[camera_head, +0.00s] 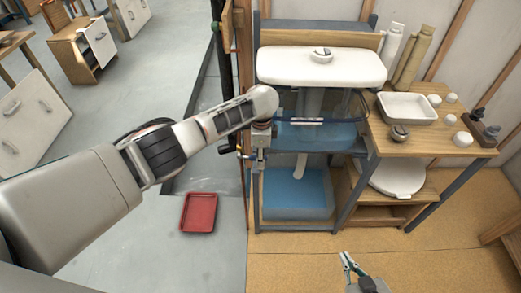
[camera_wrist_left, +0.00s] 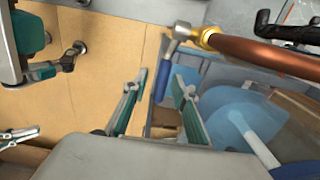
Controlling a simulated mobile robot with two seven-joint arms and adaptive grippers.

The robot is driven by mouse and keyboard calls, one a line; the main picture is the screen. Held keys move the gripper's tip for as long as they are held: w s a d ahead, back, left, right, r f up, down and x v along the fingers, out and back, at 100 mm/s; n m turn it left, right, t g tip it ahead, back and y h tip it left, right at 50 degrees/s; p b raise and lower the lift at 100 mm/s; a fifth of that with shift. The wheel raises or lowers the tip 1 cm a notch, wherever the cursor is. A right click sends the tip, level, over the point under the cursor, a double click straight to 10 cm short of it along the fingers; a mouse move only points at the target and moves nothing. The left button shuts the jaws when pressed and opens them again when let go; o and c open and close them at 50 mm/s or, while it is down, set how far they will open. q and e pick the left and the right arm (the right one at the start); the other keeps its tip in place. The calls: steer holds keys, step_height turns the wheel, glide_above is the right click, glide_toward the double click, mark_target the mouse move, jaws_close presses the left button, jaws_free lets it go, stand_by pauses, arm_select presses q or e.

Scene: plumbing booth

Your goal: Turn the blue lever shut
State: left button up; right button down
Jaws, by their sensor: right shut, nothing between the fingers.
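The blue lever (camera_wrist_left: 163,82) hangs from a grey valve stem beside a brass fitting (camera_wrist_left: 206,38) on a copper pipe (camera_wrist_left: 260,55) in the left wrist view. My left gripper (camera_wrist_left: 160,76) is open, with its two teal-padded fingers apart on either side of the lever; I cannot tell whether either touches it. In the head view my left gripper (camera_head: 257,163) is at the left side of the cistern stand, where my arm and wrist largely hide the valve. My right gripper (camera_head: 346,264) is shut and empty above the tan floor, low in the head view.
A white cistern lid (camera_head: 320,66) tops the stand, with a blue water tub (camera_head: 297,195) below. A wooden side table (camera_head: 432,138) stands right, holding a white tray (camera_head: 407,108). A red tray (camera_head: 199,213) lies on the grey floor.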

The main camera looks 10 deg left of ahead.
arm_select(q)
step_height(320, 180, up, 12)
steer(key=shift+f, duration=0.2)
steer(key=shift+d, duration=0.1)
stand_by(0.4)
steer(key=s+d+f+n+t+h, duration=0.2)
steer(key=s+f+t, duration=0.1)
steer(key=s+f, duration=0.9)
steer(key=s+a+r+n+t+y, duration=0.1)
steer(key=s+a+r+n+y, duration=0.15)
steer(key=s+a, duration=0.55)
steer(key=s+a+r+n+t+y, duration=0.25)
steer(key=s+a, duration=0.25)
steer(key=a, duration=0.6)
steer(key=s+a+r+n+t+y, duration=0.1)
steer(key=s+a+r+n, duration=0.15)
steer(key=s+a, duration=0.55)
steer(key=w+d+f+n+t+h, duration=0.2)
steer(key=d+f+h, duration=0.5)
steer(key=d+f, duration=0.6)
steer(key=shift+w+d+t, duration=0.65)
steer(key=shift+w, duration=0.05)
